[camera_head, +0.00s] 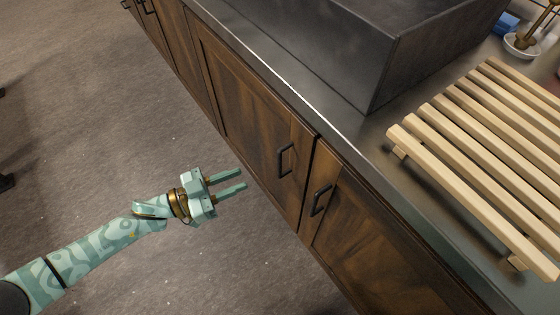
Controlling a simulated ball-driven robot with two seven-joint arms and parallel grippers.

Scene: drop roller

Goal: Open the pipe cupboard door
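The wooden cupboard under the counter has two doors side by side, both flush with the front. The left door (245,105) has a dark bar handle (285,160) near its right edge. The right door (365,250) has a similar handle (321,199) near its left edge. I cannot tell which is the pipe cupboard door. My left gripper (243,180) is open and empty, its two fingers parallel and pointing at the left door, apart from the handles. My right gripper is out of view.
The grey counter (378,170) carries a dark sink basin (350,50) and a slatted wooden rack (470,150). A white dish (521,47) with a brush stands at the back right. The floor (110,120) left of the cupboards is mostly clear.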

